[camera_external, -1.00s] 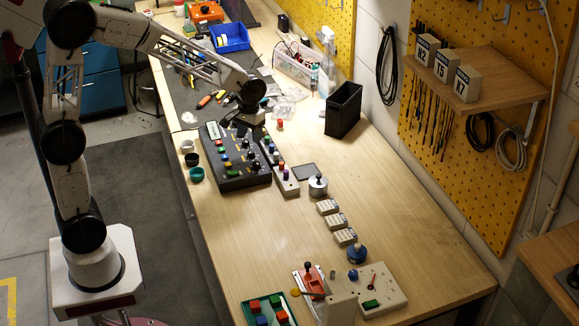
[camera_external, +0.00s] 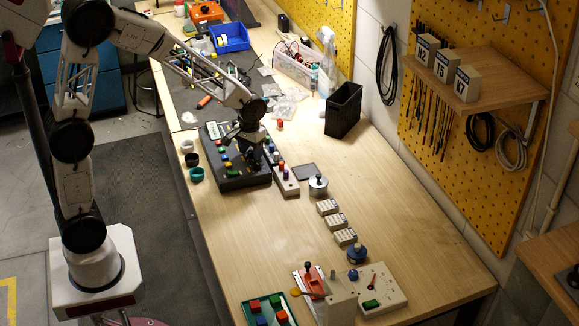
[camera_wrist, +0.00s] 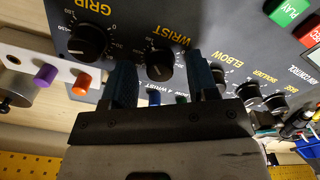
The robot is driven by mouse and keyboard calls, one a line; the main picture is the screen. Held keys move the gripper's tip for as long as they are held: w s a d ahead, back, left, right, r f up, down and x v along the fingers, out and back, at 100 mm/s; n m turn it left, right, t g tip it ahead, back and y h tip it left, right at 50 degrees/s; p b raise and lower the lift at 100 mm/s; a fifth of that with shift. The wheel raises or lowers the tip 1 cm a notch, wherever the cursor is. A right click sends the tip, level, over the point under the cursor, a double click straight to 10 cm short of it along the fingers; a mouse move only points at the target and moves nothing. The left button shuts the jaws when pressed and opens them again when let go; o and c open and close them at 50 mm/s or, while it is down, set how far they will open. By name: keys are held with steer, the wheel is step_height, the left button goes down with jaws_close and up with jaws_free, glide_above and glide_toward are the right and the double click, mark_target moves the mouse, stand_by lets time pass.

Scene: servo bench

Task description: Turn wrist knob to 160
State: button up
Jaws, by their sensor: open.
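The dark control panel (camera_external: 226,181) lies on the wooden bench. In the wrist view, the black wrist knob (camera_wrist: 160,66) sits under the yellow WRIST label (camera_wrist: 169,32) on the panel (camera_wrist: 215,30), with a scale around it that is partly hidden. Its exact setting is too small to read. My gripper (camera_wrist: 157,60) is open, with one blue-green finger on each side of the wrist knob. I see no clear contact with it. In the external view, my gripper (camera_external: 249,150) is over the panel's right part and hides the knob.
The grip knob (camera_wrist: 88,42) is just left of my left finger in the wrist view, and the elbow knob (camera_wrist: 218,72) is to the right. A strip with coloured knobs (camera_external: 287,182) lies beside the panel. Three small cups (camera_external: 195,174) stand to its left.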

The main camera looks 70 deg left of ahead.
steer(key=shift+c, duration=0.5)
steer(key=c, duration=0.8)
steer(key=shift+c, duration=0.2)
steer(key=shift+n, duration=2.9)
steer(key=o, duration=0.9)
steer(key=shift+o, duration=0.2)
